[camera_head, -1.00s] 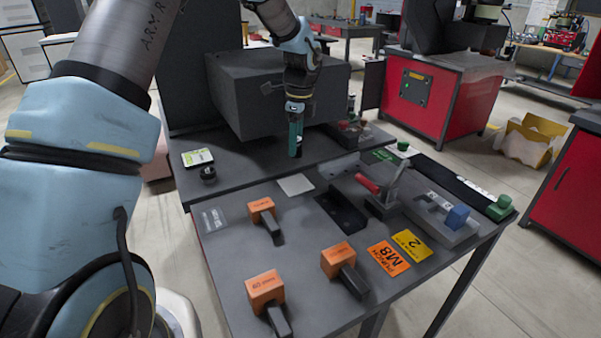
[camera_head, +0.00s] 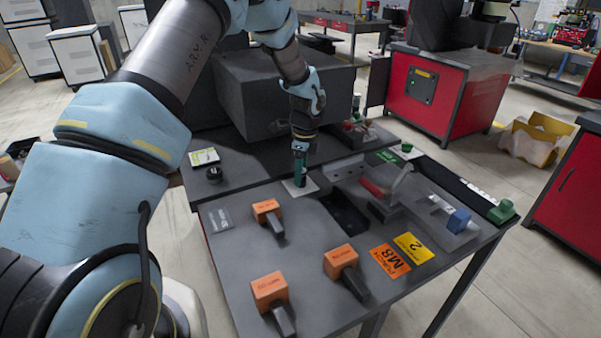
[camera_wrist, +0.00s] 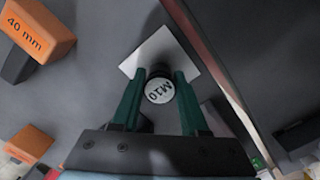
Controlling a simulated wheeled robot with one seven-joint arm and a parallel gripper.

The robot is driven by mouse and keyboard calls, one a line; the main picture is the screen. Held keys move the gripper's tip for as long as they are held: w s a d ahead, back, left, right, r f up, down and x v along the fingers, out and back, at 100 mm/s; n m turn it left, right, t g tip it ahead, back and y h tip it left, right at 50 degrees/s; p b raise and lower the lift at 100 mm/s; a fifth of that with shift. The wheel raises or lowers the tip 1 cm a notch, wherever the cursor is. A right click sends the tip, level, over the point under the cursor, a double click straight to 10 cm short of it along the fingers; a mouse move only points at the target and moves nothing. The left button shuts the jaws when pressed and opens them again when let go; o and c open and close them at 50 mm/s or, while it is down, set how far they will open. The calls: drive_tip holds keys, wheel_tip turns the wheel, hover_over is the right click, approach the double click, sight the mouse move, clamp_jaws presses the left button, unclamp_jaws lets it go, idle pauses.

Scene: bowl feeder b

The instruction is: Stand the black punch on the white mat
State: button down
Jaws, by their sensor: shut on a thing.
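The black punch (camera_wrist: 159,72) shows in the wrist view with a pale round end marked M10 facing the camera. My gripper (camera_wrist: 157,88), with green fingers, is shut on it. The white mat (camera_wrist: 189,44) is a small square sheet on the table, behind the punch in the wrist view. In the head view my gripper (camera_head: 300,170) points down over the white mat (camera_head: 311,185), and the punch looks upright. The fingers hide most of the punch there. I cannot tell whether its lower end touches the mat.
Three orange blocks with dark handles (camera_head: 266,208) (camera_head: 340,258) (camera_head: 269,290) lie in front. A red-handled clamp (camera_head: 385,195) and a dark recess (camera_head: 345,212) are to the right. A black round part (camera_head: 214,174) is at the left. A large grey box (camera_head: 280,95) stands behind.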

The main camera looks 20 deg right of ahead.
drive_tip(key=shift+c, duration=2.1)
unclamp_jaws()
wheel_tip(320, 180, up, 12)
drive_tip(key=b, duration=0.3)
drive_tip(key=shift+s+d, duration=0.25)
drive_tip(key=shift+d, duration=0.1)
drive_tip(key=s+a+r+n, duration=0.1)
drive_tip(key=s+a+n, duration=0.1)
drive_tip(key=a+n, duration=0.7)
drive_tip(key=s+a+r+n, duration=0.1)
drive_tip(key=a+n, duration=0.4)
drive_tip(key=a, duration=0.9)
drive_tip(key=s+a+n+t, duration=0.1)
drive_tip(key=s+a+n, duration=0.9)
drive_tip(key=a+n, duration=0.1)
drive_tip(key=shift+a+f+h, duration=0.35)
drive_tip(key=shift+a+h, duration=0.05)
drive_tip(key=shift+a, duration=0.1)
drive_tip(key=shift+s, duration=0.1)
